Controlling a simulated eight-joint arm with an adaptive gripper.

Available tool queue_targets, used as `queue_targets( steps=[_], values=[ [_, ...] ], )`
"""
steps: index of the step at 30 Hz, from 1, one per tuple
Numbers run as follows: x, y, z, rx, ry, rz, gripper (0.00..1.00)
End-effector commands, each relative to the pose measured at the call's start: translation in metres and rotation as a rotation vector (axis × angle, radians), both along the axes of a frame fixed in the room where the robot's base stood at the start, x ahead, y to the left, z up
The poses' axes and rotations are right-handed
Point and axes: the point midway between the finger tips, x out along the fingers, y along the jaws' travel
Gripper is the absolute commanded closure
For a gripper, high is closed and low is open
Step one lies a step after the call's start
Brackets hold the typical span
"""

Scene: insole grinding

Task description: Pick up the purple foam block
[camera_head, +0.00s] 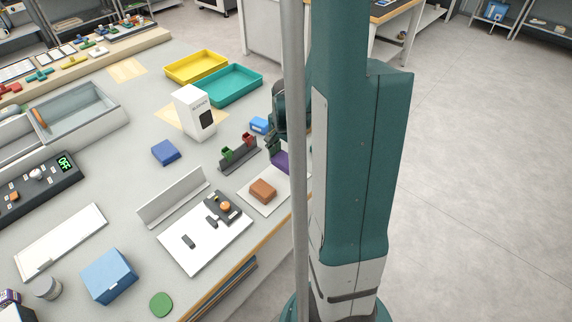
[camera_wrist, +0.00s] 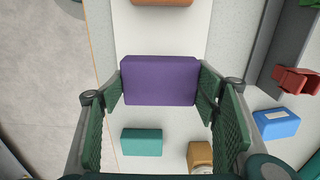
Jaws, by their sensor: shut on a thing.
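The purple foam block (camera_wrist: 160,80) lies between the two green pads of my gripper (camera_wrist: 160,88) in the wrist view. The pads press against its left and right ends. A pale mat (camera_wrist: 164,40) is below it; I cannot tell whether the block touches the mat or is held above it. In the head view the purple block (camera_head: 280,161) shows only partly, beside the grey pole and my arm. My gripper (camera_head: 272,143) is mostly hidden there.
A brown block (camera_head: 263,190) lies on the mat's near part. A teal block (camera_wrist: 141,142) and a tan block (camera_wrist: 200,156) lie close by. A grey rack with green and red pieces (camera_head: 240,154) and a blue box (camera_head: 260,125) stand near. The table edge is close.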

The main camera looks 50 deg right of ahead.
Motion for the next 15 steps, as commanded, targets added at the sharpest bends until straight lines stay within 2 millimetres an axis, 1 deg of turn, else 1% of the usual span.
queue_targets(
  steps=[1, 6, 9, 15],
  values=[
    [0.0, 0.0, 0.008, 0.0, 0.0, 0.0, 0.52],
    [0.0, 0.0, 0.028, 0.0, 0.0, 0.0, 0.52],
    [0.0, 0.0, 0.038, 0.0, 0.0, 0.0, 0.52],
    [0.0, 0.0, 0.049, 0.0, 0.0, 0.0, 0.52]
  ],
)
